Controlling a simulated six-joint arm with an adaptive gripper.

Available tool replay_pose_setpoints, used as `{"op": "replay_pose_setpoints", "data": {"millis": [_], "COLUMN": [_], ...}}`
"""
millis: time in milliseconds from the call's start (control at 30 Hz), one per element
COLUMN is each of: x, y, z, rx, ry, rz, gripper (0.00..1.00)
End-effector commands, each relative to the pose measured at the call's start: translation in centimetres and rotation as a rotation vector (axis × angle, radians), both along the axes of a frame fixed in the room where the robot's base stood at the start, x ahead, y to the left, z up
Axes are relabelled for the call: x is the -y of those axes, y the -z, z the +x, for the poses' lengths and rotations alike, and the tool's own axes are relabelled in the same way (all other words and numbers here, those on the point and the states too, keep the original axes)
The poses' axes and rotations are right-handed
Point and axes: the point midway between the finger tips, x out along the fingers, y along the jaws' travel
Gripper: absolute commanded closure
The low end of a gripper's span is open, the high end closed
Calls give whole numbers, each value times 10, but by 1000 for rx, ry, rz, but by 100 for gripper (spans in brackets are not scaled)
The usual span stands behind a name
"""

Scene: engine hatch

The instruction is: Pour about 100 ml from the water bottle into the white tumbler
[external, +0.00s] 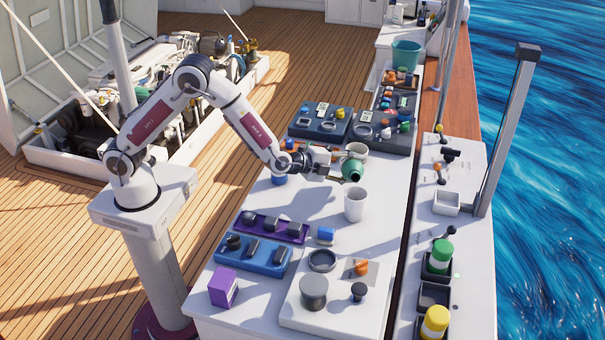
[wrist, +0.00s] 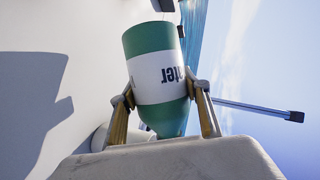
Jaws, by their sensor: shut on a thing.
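My gripper (external: 336,170) is shut on the water bottle (external: 353,170), a green bottle with a white label. In the wrist view the bottle (wrist: 152,50) sits between the two fingers, with its label lettering upside down and its body narrowing toward the bottom of the picture. In the external view the bottle is strongly tilted, with a rounded green end toward the camera. The white tumbler (external: 355,206) stands upright on the white counter, just below the bottle in the picture. No stream of water is visible, and the tumbler's contents cannot be made out.
A pale cup (external: 356,151) stands close behind the bottle. A blue object (external: 279,180) is under my forearm. Dark trays of parts (external: 320,120) lie at the back; purple (external: 271,228) and blue (external: 252,256) trays lie in front. The counter around the tumbler is mostly clear.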

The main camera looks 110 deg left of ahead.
Motion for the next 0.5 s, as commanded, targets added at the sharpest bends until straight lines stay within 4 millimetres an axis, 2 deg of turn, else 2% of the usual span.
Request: {"op": "replay_pose_setpoints", "data": {"millis": [500], "x": [0], "y": [-2], "z": [1], "rx": [12], "ry": [0], "rz": [-27], "gripper": [84]}}
